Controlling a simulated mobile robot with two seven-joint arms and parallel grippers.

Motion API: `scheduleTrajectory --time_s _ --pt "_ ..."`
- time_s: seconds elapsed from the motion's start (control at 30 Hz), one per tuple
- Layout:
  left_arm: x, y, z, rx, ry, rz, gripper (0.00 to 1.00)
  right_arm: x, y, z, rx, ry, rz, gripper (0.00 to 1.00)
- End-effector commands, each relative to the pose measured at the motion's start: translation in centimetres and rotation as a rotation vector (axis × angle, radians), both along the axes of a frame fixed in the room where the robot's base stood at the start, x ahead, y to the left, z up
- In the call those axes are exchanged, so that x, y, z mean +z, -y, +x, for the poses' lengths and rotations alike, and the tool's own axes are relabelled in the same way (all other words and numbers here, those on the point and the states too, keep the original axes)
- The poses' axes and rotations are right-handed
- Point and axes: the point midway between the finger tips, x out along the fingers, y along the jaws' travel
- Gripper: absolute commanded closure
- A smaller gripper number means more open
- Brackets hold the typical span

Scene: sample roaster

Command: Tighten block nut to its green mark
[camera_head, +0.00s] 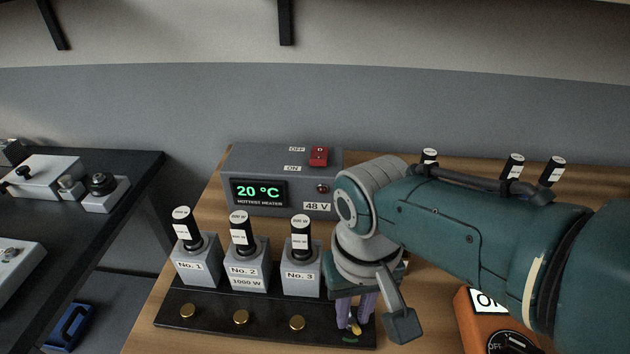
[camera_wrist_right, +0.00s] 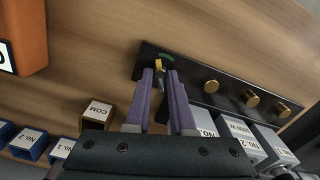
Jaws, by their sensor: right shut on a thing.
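My right gripper (camera_head: 353,318) points down at the right end of the black terminal block (camera_head: 221,325). Its purple fingers are shut on the brass block nut (camera_head: 354,327), which also shows between the fingertips in the right wrist view (camera_wrist_right: 159,66). The green mark (camera_head: 350,339) lies on the block just in front of the nut, and it also shows beyond the fingertips in the right wrist view (camera_wrist_right: 167,54). Part of the nut is hidden by the fingers, and I cannot tell whether it lines up with the mark. My left gripper is out of view.
Grey heater blocks No. 1 (camera_head: 197,268), No. 2 (camera_head: 247,271) and No. 3 (camera_head: 302,275) stand behind brass knobs. A grey meter box (camera_head: 260,165) reads 20 °C, with a red switch (camera_head: 318,156). An orange box (camera_head: 475,325) stands right of the gripper.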

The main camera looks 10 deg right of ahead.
Motion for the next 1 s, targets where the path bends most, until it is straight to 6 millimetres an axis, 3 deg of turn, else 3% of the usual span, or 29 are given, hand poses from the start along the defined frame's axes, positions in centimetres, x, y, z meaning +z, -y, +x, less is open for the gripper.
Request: scheduleTrajectory --time_s 0.03,0.3,0.57,0.67,1.0 --pt "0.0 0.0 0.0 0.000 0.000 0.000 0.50 -0.1 0.1 0.1 0.000 0.004 -0.001 0.77" --pt "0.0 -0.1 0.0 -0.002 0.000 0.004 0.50 0.0 0.0 0.0 0.000 0.002 -0.001 0.48" --pt "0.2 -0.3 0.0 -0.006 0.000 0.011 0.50 0.2 0.0 0.0 0.000 0.001 0.000 0.48" --pt "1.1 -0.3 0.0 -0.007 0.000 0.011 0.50 1.3 0.0 0.0 0.000 0.001 0.000 0.48" --pt "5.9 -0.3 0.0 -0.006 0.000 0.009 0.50 8.0 0.0 0.1 0.000 0.004 0.000 0.48"
